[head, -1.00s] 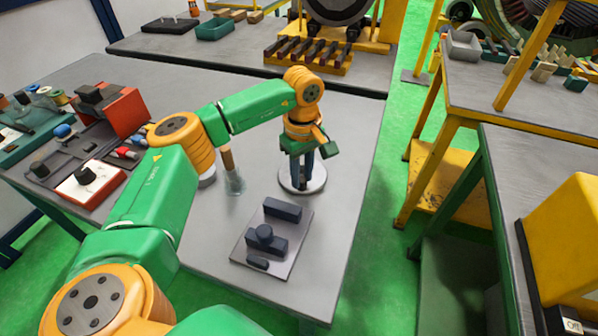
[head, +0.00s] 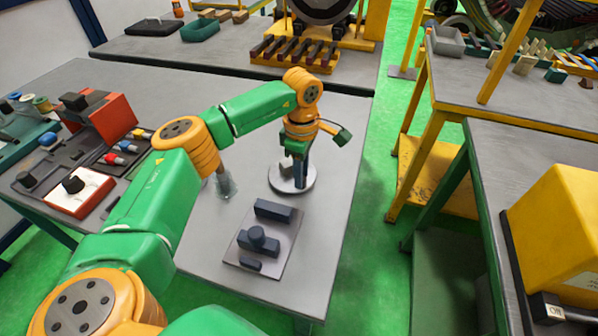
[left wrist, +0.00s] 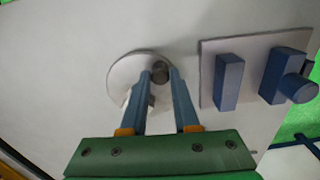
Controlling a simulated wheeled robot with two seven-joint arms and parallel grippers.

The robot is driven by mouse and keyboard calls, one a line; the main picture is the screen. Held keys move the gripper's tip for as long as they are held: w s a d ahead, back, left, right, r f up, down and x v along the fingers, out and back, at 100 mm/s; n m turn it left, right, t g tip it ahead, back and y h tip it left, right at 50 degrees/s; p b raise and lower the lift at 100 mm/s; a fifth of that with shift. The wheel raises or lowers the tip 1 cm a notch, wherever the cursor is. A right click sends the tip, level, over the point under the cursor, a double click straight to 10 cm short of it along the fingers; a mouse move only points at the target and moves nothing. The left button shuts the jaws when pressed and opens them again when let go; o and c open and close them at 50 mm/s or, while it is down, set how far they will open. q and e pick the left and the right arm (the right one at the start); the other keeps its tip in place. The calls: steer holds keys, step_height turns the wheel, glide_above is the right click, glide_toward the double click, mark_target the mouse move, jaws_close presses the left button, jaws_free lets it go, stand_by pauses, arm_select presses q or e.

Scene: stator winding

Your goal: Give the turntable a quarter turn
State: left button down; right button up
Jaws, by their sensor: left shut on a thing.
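The turntable (head: 279,184) is a pale round disc on the grey table, behind the dark fixture plate. It also shows in the left wrist view (left wrist: 120,76). My left gripper (head: 300,184) points down over it, with its blue-grey fingers at the disc. In the left wrist view, the fingers (left wrist: 160,74) are shut on a short dark peg (left wrist: 160,70) standing toward the disc's edge. A small grey block shows on the disc beside the left finger, partly hidden. My right gripper is in neither view.
A red box (head: 107,117) and tools are farther left. The table's right edge is close by.

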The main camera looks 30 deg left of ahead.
mark_target(309, 178)
arm_select(q)
steer(key=shift+w+d+r+n, duration=0.15)
steer(key=shift+w+n, duration=0.2)
steer(key=shift+n, duration=0.5)
steer(key=shift+w+d+f+n, duration=0.1)
steer(key=shift+w+n, duration=0.2)
steer(key=shift+n, duration=0.55)
steer(key=shift+w+n+p, duration=0.25)
steer(key=shift+w+n, duration=0.15)
steer(key=shift+n, duration=0.6)
steer(key=shift+w+n+p, duration=0.25)
steer(key=shift+w+n, duration=0.1)
steer(key=shift+n, duration=0.65)
steer(key=shift+w+n, duration=0.1)
steer(key=shift+n, duration=0.2)
steer(key=c, duration=0.7)
jaws_free()
steer(key=shift+o, duration=0.2)
steer(key=shift+a, duration=0.1)
step_height(309, 178, up, 7)
steer(key=shift+b, duration=0.4)
